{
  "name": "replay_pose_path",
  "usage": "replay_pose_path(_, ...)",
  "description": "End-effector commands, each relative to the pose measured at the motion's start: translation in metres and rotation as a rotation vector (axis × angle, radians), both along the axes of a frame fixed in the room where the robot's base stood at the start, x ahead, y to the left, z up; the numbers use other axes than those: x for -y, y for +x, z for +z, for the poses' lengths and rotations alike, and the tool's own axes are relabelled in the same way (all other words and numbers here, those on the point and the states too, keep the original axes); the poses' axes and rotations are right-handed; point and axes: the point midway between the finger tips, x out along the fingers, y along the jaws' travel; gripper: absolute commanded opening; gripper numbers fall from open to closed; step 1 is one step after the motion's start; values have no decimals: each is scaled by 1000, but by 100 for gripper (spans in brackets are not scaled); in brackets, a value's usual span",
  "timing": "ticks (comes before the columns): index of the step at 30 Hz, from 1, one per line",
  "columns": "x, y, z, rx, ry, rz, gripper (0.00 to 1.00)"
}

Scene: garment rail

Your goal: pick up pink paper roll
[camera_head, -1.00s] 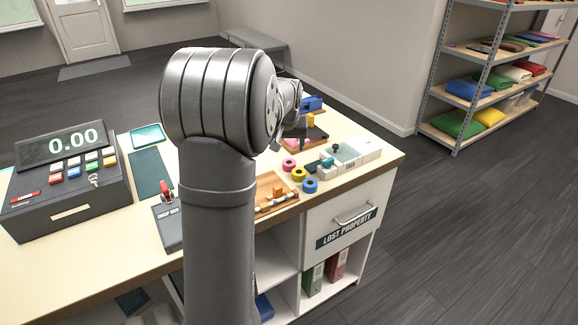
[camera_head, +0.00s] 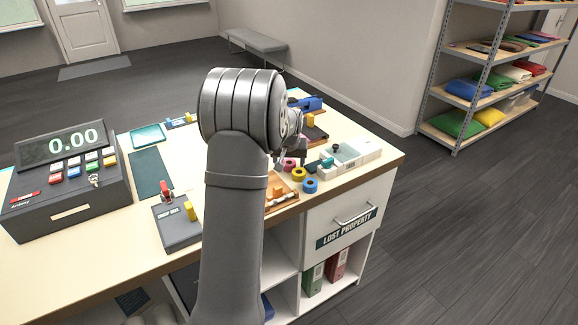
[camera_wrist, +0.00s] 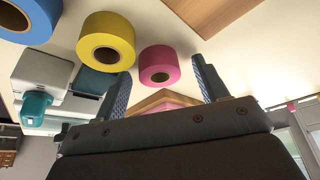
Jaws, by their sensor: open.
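The pink paper roll (camera_head: 289,164) stands on the counter in a row with the yellow roll (camera_head: 298,174) and blue roll (camera_head: 310,186). In the wrist view the pink roll (camera_wrist: 168,56) shows just beyond and between my fingertips, apart from both. The yellow roll (camera_wrist: 122,30) is left of it and the blue roll (camera_wrist: 35,22) is at the upper left corner. My gripper (camera_wrist: 161,70) is open and empty. In the head view my gripper (camera_head: 303,158) is close to the pink roll and partly hidden by my arm.
A pale device with a teal part (camera_wrist: 45,75) is left in the wrist view. A wooden tray (camera_head: 281,192) lies in front of the rolls, partly behind my arm. A cash register (camera_head: 70,195) stands at the left. The counter's right edge is near.

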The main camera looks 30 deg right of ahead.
Motion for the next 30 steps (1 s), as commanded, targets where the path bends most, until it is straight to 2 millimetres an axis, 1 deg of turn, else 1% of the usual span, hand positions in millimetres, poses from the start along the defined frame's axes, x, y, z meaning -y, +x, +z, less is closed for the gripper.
replay_pose_path(2,0,0,0,0,0,0,67)
replay_pose_path(3,0,0,0,0,0,0,59)
replay_pose_path(8,0,0,0,-1,1,0,27)
replay_pose_path(9,0,0,0,-1,1,0,19)
replay_pose_path(17,0,0,1,-1,1,0,18)
replay_pose_path(20,0,0,4,0,0,0,18)
replay_pose_path(25,0,0,20,0,-1,0,18)
replay_pose_path(29,0,0,44,1,-2,0,18)
replay_pose_path(30,4,-10,48,0,-2,-4,18)
